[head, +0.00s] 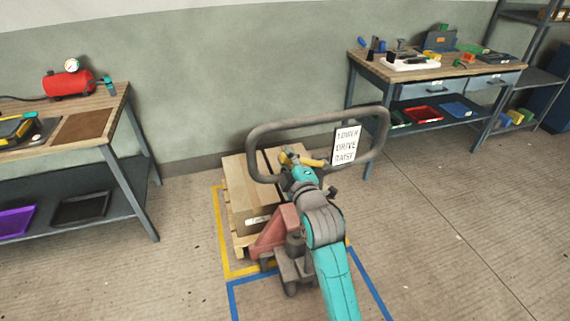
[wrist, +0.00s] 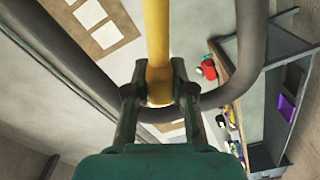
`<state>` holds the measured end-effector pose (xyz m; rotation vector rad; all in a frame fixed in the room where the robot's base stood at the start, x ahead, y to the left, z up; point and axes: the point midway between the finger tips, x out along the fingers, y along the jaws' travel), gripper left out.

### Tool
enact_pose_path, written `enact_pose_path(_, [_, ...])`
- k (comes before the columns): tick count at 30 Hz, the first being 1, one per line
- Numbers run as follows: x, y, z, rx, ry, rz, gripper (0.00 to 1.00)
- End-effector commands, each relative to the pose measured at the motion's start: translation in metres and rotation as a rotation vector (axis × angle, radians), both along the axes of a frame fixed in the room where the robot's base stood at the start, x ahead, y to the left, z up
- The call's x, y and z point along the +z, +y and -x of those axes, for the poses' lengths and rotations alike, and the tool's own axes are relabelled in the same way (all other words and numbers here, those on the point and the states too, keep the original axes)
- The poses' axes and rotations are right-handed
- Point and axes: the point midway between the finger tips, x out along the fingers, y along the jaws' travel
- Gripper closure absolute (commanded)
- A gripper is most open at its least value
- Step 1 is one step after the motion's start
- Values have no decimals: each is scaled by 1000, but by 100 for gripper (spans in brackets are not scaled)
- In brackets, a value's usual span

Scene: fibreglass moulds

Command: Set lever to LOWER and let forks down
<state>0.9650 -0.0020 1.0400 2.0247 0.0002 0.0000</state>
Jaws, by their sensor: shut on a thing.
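The yellow lever (head: 313,162) sits inside the grey loop handle (head: 262,134) of a pallet jack. In the wrist view the lever (wrist: 157,40) runs up between my fingers. My gripper (head: 290,160) is shut on the lever, and its fingers (wrist: 160,90) lie on both sides of it. A white sign (head: 346,146) on the handle reads LOWER, DRIVE, RAISE. The jack's red body (head: 272,235) stands at the front of a loaded wooden pallet (head: 232,213). The forks are hidden, so their height cannot be told. My arm covers part of the jack.
Yellow tape (head: 218,225) marks the floor around the pallet, and blue tape (head: 232,300) marks a bay in front. A workbench with a red tank (head: 66,84) stands left. Another workbench (head: 420,68) with tools stands at the back right. Floor on the right is clear.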

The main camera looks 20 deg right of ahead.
Motion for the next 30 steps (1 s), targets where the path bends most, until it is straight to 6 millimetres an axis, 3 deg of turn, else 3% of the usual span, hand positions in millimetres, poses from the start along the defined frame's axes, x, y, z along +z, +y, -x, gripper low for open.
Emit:
enact_pose_path(18, [6,-3,0,0,-1,-52,100])
enact_pose_path(19, [6,-3,0,0,-2,-52,69])
enact_pose_path(20, [6,-3,0,0,-2,-52,65])
enact_pose_path(30, [5,-3,2,0,0,-50,65])
